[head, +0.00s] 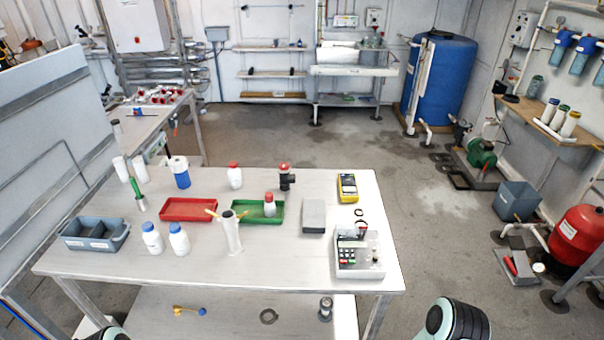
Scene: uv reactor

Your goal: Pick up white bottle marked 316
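Several white bottles stand on the table, and the number 316 cannot be read on any of them. Two white bottles with blue caps, a left one (152,240) and a right one (179,241), stand side by side near the front left. A white bottle with a red cap (235,178) stands upright at the back. A smaller red-capped white bottle (270,207) stands in the green tray (240,217). Neither gripper shows; only parts of my arms appear at the bottom edge.
The white table (290,262) also holds a grey bin (95,245), a red tray (188,210), a clear cylinder (231,236), a grey block (313,216), a yellow meter (348,188) and a white device box (360,262). The front middle of the table is mostly bare.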

